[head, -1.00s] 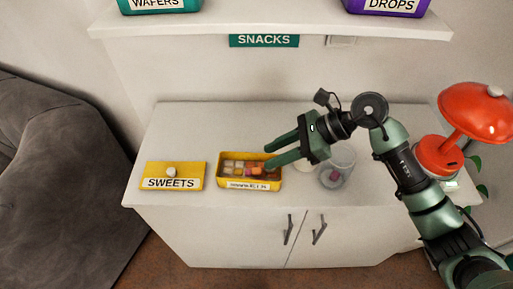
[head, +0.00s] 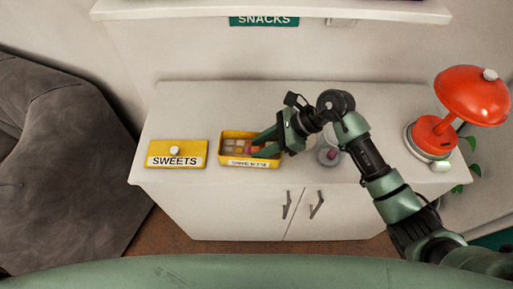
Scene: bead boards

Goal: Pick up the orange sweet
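The open yellow tin (head: 222,158) stands on the white cabinet, with a divided inside holding several small coloured sweets. An orange sweet (head: 257,149) shows small at the tin's right side, partly hidden by my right gripper. My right gripper (head: 254,147) comes in from the right, its two green fingers apart and pointing left over the tin's right part. The orange sweet appears to lie between or just below the fingertips; I cannot tell whether they touch it. My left gripper is not in view.
A yellow lid (head: 189,160) labelled SWEETS lies left of the tin. A clear glass (head: 328,157) with a pinkish thing in it stands to the right, partly behind my arm. A red lamp (head: 434,132) stands at the right end. A shelf (head: 270,10) hangs above.

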